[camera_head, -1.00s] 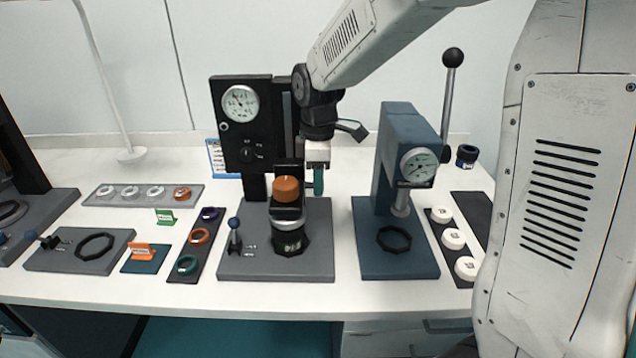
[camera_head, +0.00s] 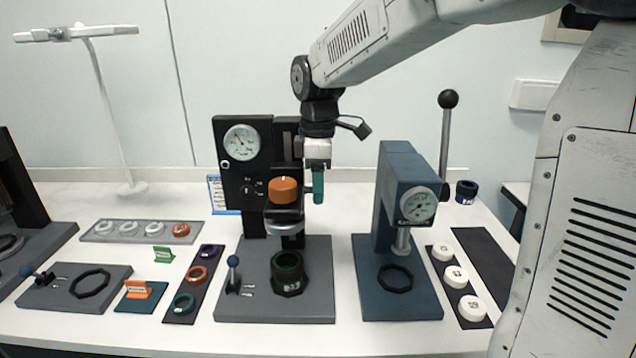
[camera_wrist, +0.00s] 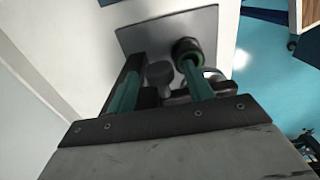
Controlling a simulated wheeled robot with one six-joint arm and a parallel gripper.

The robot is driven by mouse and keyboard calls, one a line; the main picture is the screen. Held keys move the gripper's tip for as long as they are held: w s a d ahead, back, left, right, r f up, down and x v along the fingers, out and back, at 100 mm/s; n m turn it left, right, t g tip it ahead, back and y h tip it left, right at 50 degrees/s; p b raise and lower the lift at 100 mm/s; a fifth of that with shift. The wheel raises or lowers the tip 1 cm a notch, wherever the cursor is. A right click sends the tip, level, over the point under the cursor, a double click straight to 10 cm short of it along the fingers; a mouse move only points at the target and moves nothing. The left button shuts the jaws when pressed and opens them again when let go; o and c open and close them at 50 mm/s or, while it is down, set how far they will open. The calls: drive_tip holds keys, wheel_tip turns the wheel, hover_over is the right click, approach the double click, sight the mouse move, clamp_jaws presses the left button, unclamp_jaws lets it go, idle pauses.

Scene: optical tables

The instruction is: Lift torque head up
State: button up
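The torque head (camera_head: 284,222) is a silver and black unit with an orange knob (camera_head: 284,190) on top. It sits on the black gauge column (camera_head: 234,172) and is raised, with a gap below it. Under it, a black cup with a green inner ring (camera_head: 289,272) stands on the grey base; the cup also shows in the wrist view (camera_wrist: 187,50). My gripper (camera_head: 318,187) points down at the right side of the head. In the wrist view its green fingers (camera_wrist: 160,75) are apart with dark and grey parts between them. The exact contact is partly hidden.
A blue press (camera_head: 408,190) with a gauge and long black-knobbed lever (camera_head: 447,130) stands close on the right. A small blue-knobbed lever (camera_head: 233,270) stands on the grey base's left. Ring trays (camera_head: 196,290) lie left and white caps (camera_head: 455,276) right.

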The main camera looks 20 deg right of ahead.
wheel_tip(320, 180, up, 8)
drive_tip(key=shift+f, duration=0.1)
idle(0.4)
idle(0.4)
drive_tip(key=shift+m, duration=0.5)
drive_tip(key=s+d+f+m, duration=0.1)
drive_tip(key=s+m, duration=0.3)
drive_tip(key=s, duration=0.5)
drive_tip(key=s+d+f+m+t, duration=0.1)
drive_tip(key=s+f+m, duration=0.3)
drive_tip(key=s, duration=0.5)
drive_tip(key=s+d+f+m, duration=0.1)
drive_tip(key=s+f+m, duration=0.2)
drive_tip(key=s, duration=0.7)
drive_tip(key=shift+d+m, duration=0.2)
drive_tip(key=shift+m, duration=0.6)
